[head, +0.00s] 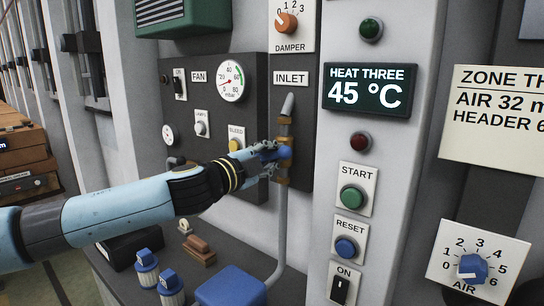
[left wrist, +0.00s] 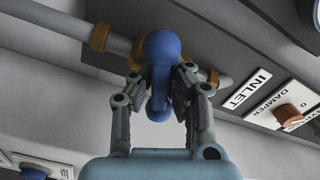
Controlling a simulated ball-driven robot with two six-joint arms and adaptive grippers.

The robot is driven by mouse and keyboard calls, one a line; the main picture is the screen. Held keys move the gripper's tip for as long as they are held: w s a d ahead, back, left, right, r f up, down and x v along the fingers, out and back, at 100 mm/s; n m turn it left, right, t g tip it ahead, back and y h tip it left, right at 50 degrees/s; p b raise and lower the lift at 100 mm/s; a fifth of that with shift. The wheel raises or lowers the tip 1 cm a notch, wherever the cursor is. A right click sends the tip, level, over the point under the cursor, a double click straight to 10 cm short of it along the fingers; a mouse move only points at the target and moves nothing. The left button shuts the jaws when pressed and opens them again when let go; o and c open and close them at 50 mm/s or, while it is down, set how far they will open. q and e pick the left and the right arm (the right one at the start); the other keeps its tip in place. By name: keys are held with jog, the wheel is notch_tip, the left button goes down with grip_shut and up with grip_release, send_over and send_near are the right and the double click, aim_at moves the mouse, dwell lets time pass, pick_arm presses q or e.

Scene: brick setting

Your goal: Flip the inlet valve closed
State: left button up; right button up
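The inlet valve is on a brass and grey pipe under the INLET label (head: 291,78). Its blue handle (head: 284,152) sticks out from the brass body (head: 284,130). My left gripper (head: 268,152) is at the handle, reaching in from the left. In the left wrist view the blue handle (left wrist: 162,48) with its round end stands between the two fingers of my left gripper (left wrist: 161,78). The fingers are drawn in close on both sides of it and appear to touch it. The fingers partly hide the handle and valve body. My right gripper is not in view.
The grey pipe (head: 281,235) runs down from the valve to the ledge. A pressure gauge (head: 231,80) and the yellow BLEED button (head: 235,145) are left of the valve. The START button (head: 352,198) and RESET button (head: 346,248) are to the right. Blue knobs (head: 146,262) stand on the ledge below.

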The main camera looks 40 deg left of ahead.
pick_arm(q)
grip_shut()
jog(key=m+p, duration=0.1)
jog(key=m, duration=0.2)
jog(key=shift+m, duration=0.9)
jog(key=o, duration=0.7)
grip_release()
jog(key=shift+o, duration=0.2)
jog(key=s+d, duration=0.1)
jog(key=s, duration=1.1)
jog(key=shift+d, duration=0.2)
jog(key=shift+f, duration=0.1)
